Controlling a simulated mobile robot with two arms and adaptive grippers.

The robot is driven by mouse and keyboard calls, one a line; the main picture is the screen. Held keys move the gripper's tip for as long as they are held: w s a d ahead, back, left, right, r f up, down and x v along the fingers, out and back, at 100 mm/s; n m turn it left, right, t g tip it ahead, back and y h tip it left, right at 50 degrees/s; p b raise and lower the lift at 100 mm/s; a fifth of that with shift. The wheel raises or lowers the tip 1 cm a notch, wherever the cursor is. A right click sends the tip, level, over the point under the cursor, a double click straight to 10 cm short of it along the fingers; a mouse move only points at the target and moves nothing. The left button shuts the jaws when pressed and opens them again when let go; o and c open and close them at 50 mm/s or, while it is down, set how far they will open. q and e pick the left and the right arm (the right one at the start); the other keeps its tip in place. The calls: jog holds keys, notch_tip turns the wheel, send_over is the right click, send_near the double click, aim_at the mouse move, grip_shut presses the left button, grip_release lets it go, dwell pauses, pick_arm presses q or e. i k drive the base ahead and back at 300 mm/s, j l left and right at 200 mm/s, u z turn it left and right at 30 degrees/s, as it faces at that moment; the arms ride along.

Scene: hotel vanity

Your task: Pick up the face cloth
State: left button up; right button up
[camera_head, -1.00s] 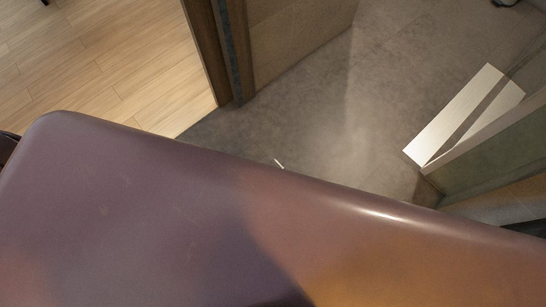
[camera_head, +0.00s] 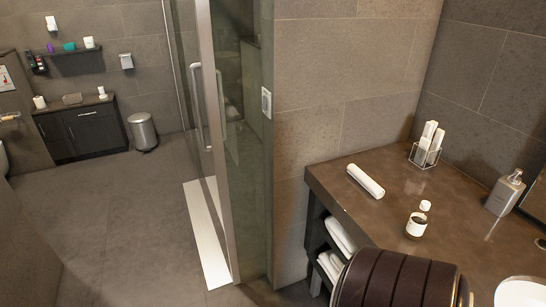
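A rolled white cloth (camera_head: 366,181), which looks like the face cloth, lies on the brown vanity counter (camera_head: 325,178) near its left end. It lies on its side, with clear counter around it. Several white rolls (camera_head: 428,137) stand upright in a clear holder (camera_head: 424,157) farther back by the wall. Neither of my grippers shows in the head view.
A small bottle (camera_head: 417,222), a grey soap dispenser (camera_head: 504,192) and a white basin (camera_head: 520,293) are to the right. A dark padded, ribbed object (camera_head: 400,284) stands before the counter. A glass shower door (camera_head: 235,150) is left; floor (camera_head: 120,215) is open.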

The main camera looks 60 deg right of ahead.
aim_at(377, 192)
jog(key=z, duration=2.5)
jog(key=i+j+z, duration=0.2)
jog(key=z, duration=0.15)
jog(key=i+j+z, duration=0.1)
jog(key=j+z, duration=0.2)
jog(key=j, duration=0.15)
jog(key=i+j+z, duration=0.1)
jog(key=j+z, duration=0.25)
